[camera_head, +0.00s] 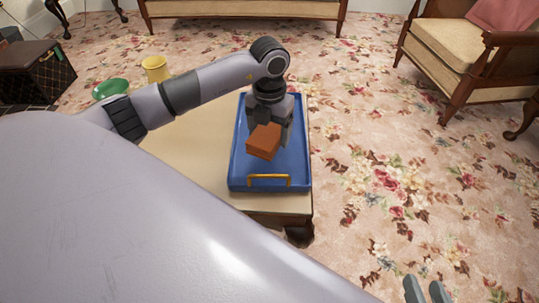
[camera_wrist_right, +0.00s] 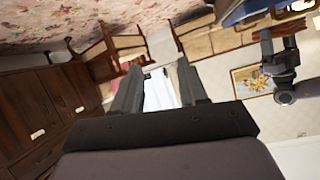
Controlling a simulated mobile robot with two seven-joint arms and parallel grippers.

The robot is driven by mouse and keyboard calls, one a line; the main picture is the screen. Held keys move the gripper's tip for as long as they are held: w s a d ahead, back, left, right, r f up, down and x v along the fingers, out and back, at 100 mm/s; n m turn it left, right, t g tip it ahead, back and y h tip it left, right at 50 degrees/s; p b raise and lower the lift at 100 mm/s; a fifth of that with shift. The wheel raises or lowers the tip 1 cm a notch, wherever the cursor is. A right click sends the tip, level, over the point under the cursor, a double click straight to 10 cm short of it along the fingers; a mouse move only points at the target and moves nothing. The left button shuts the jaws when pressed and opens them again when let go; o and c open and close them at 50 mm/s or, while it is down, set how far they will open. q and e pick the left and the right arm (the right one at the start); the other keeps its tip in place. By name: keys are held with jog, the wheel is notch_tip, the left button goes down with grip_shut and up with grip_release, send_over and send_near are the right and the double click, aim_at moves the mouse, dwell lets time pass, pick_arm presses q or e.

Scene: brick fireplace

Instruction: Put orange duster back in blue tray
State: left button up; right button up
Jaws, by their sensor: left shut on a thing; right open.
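The orange duster (camera_head: 263,141) is a block-like orange piece, held over the blue tray. My left gripper (camera_head: 274,127) is shut on it, pointing down from above. The blue tray (camera_head: 239,165) lies on the right part of a low table, with a yellow handle at its near end. I cannot tell whether the duster touches the tray floor. My right gripper (camera_head: 427,291) is open and empty, low at the right, away from the tray. Its two fingers also show spread apart in the right wrist view (camera_wrist_right: 158,78).
The low table (camera_head: 190,145) has bare wood left of the tray. An armchair (camera_head: 470,48) stands at the far right and a dark trunk (camera_head: 35,75) at the left. Flowered carpet right of the table is clear.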

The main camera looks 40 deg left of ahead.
pick_arm(q)
notch_tip(320, 180, down, 7)
jog(key=shift+f+b, duration=0.1)
jog(key=shift+b, duration=0.95)
pick_arm(e)
jog(key=shift+w+a+f+y, duration=0.15)
jog(key=shift+a+y, duration=0.15)
jog(key=shift+a, duration=0.15)
jog(key=shift+w+a+f+y, duration=0.1)
jog(key=shift+w+a+y, duration=0.05)
jog(key=shift+a+y, duration=0.2)
jog(key=shift+a, duration=0.1)
